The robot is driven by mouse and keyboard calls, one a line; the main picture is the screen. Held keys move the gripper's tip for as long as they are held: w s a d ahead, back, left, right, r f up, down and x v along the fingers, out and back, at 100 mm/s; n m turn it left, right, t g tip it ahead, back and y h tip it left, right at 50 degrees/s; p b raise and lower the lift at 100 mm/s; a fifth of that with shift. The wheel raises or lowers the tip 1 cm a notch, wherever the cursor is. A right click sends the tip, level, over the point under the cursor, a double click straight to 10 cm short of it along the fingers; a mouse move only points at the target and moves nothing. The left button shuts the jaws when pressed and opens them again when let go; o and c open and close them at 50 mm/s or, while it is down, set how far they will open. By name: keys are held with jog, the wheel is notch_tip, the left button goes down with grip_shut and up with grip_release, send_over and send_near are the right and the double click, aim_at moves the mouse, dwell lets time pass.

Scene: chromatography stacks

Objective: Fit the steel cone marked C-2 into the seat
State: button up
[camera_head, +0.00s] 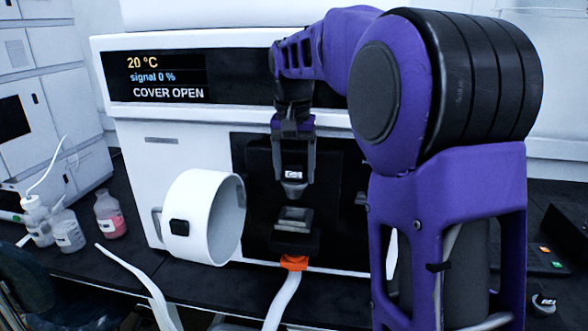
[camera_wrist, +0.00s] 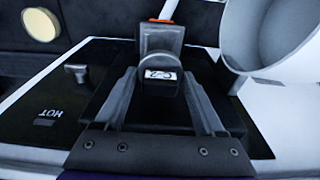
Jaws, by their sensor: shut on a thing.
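The steel cone (camera_head: 293,189) hangs upright between the fingers of my gripper (camera_head: 294,178), tapering downward. Its white label reads like C-2 but is small in the head view; it also shows upside down on the dark holder in the wrist view (camera_wrist: 161,75). My gripper is shut on the cone. The grey seat (camera_head: 294,217) is on a dark block in the instrument's recess, directly below the cone, with a small visible gap between them. In the wrist view the seat (camera_wrist: 161,38) shows just beyond the cone; the cone's tip is hidden there.
A white round cover (camera_head: 205,217) stands swung open left of the seat. An orange fitting (camera_head: 294,262) with a white tube is below it. The instrument's display (camera_head: 157,77) reads COVER OPEN. Another small labelled piece (camera_head: 543,303) lies at lower right. Bottles (camera_head: 109,214) stand at left.

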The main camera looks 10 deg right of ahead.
aim_at(294, 193)
notch_tip(294, 193, down, 3)
jog(key=shift+r+b, duration=0.15)
jog(key=shift+b, duration=0.95)
jog(key=shift+f+b, duration=0.45)
jog(key=shift+f, duration=0.8)
jog(key=shift+f, duration=0.35)
jog(key=o, duration=1.6)
jog(key=shift+c, duration=0.2)
jog(key=shift+r, duration=0.1)
notch_tip(294, 193, up, 17)
jog(key=s+p, duration=0.2)
jog(key=p, duration=0.2)
jog(key=shift+a, duration=0.4)
